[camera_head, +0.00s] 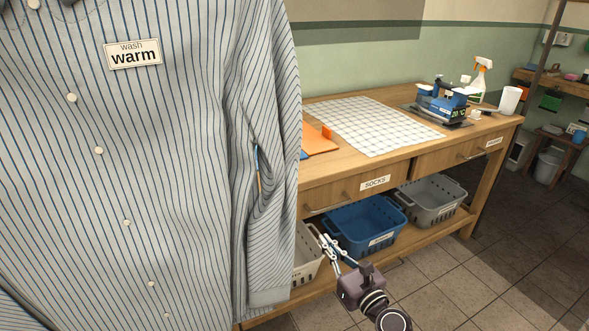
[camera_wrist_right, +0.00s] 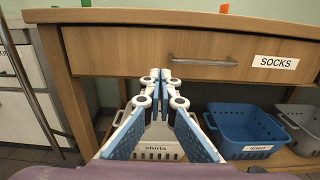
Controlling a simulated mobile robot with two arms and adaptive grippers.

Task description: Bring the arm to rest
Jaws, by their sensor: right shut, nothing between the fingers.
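My right gripper (camera_head: 326,243) is low in front of the table's lower shelf in the head view. Its fingers are together and hold nothing. In the right wrist view the closed fingertips (camera_wrist_right: 160,75) point toward the wooden table's drawer front, just below and left of its metal handle (camera_wrist_right: 203,62). I cannot tell how far the tips are from the wood. My left gripper is not in view.
A striped shirt (camera_head: 150,160) tagged "wash warm" fills the left. The table (camera_head: 350,185) holds an iron (camera_head: 440,103), spray bottle (camera_head: 480,78) and checked mat (camera_head: 370,125). Blue (camera_head: 365,225) and grey (camera_head: 433,200) baskets sit below. Tiled floor (camera_head: 450,270) at right is clear.

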